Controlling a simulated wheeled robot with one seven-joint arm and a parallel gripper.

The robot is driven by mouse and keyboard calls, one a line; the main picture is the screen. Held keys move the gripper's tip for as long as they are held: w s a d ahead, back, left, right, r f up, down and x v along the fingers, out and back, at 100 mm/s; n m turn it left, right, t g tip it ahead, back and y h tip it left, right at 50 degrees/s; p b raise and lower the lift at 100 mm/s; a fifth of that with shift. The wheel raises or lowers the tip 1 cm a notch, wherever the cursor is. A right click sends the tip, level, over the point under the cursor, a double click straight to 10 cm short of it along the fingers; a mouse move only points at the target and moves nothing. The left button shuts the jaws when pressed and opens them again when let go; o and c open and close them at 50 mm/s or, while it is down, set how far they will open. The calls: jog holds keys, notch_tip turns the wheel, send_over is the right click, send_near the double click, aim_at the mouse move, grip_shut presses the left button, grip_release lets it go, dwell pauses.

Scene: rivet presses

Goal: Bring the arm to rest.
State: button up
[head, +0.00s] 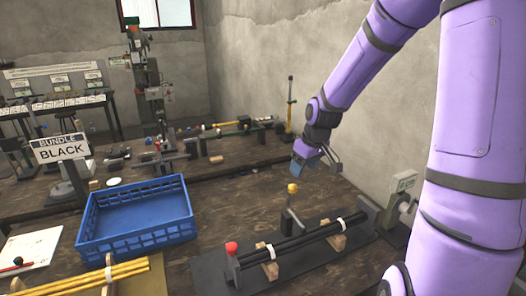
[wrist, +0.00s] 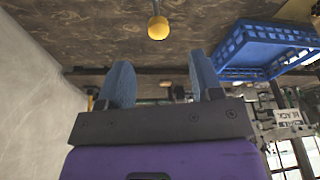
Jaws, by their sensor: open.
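My arm is purple with dark joint bands and reaches in from the right in the head view. My gripper (head: 319,163) hangs in the air above the workbench, right of the middle. In the wrist view its two blue fingers (wrist: 163,88) stand apart with nothing between them. A yellow knob on a lever (head: 292,188) stands below my gripper in the head view, clear of it. The same yellow knob (wrist: 158,28) shows beyond the fingers in the wrist view.
A blue crate (head: 135,246) stands left of the middle, by a sign reading BUNDLE BLACK (head: 62,148). Black rods (head: 305,238) lie on wooden blocks in front, beside a red knob (head: 231,248). Yellow rods (head: 90,277) lie at front left. A wall rises behind my arm.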

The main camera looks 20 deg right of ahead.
jog(key=shift+r, duration=0.1)
jog(key=s+a+r+m+t+h, duration=0.1)
jog(key=s+a+r, duration=0.2)
jog(key=s+r, duration=0.35)
jog(key=s+a+r+m+h, duration=0.1)
jog(key=s+a+r, duration=0.35)
jog(key=r, duration=0.35)
jog(key=s+r, duration=0.2)
jog(key=s, duration=0.5)
jog(key=s+a+r+m+t+y, duration=0.1)
jog(key=s+r, duration=0.2)
jog(key=s, duration=0.4)
jog(key=shift+a+r, duration=0.15)
jog(key=shift+a, duration=0.1)
